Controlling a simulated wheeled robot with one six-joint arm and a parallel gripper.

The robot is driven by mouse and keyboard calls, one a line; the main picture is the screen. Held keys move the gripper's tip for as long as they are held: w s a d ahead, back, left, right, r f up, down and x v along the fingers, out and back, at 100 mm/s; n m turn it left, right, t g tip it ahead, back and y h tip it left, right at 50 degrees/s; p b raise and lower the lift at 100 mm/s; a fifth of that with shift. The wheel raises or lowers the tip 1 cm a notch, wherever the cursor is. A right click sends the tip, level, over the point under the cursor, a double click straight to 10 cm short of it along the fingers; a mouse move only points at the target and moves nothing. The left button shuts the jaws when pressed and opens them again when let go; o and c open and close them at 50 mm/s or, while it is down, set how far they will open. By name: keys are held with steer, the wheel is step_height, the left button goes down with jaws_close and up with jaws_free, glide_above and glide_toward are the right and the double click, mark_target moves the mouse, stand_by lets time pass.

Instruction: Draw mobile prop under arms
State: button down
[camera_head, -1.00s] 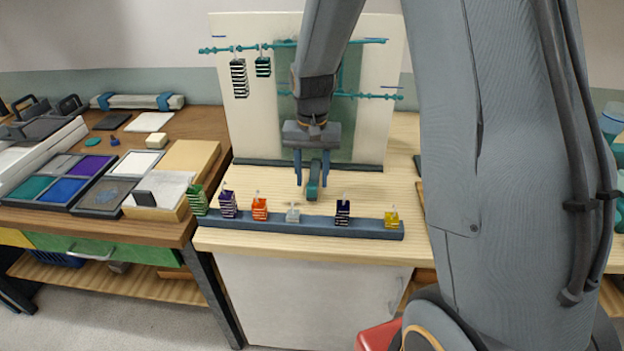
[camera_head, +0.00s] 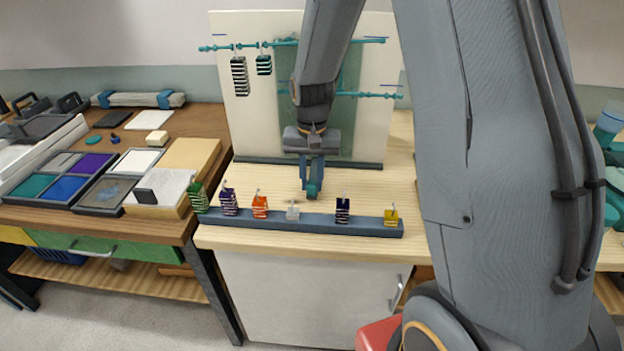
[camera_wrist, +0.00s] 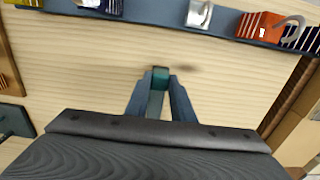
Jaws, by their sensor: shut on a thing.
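My gripper (camera_head: 312,186) points down over the pale wooden bench, behind the blue-grey rail. It is shut on a small teal piece (camera_wrist: 160,78), which shows between the fingertips in the wrist view. The fingers hide most of that piece. Behind, a white upright board (camera_head: 224,130) bears two teal horizontal arms, an upper one (camera_head: 220,49) and a lower one (camera_head: 385,96). A tall black-and-white striped piece (camera_head: 240,76) and a short dark green striped piece (camera_head: 264,65) hang from the upper arm at left.
The blue-grey rail (camera_head: 370,228) along the bench front holds several small hooked blocks, including orange (camera_head: 260,207), dark blue (camera_head: 342,210) and yellow (camera_head: 391,217). A brown table with paint trays (camera_head: 67,190) stands at left. Bare bench top lies right of my gripper.

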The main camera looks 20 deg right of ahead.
steer(key=shift+s+a+r+p, duration=0.1)
steer(key=shift+s+a+p, duration=0.15)
steer(key=shift+s, duration=0.4)
steer(key=shift+s+a+p, duration=0.2)
steer(key=shift+s+a, duration=0.05)
steer(key=shift+s, duration=0.45)
steer(key=c, duration=1.5)
jaws_free()
steer(key=shift+r, duration=0.4)
steer(key=shift+r+b, duration=0.9)
steer(key=shift+r, duration=2.5)
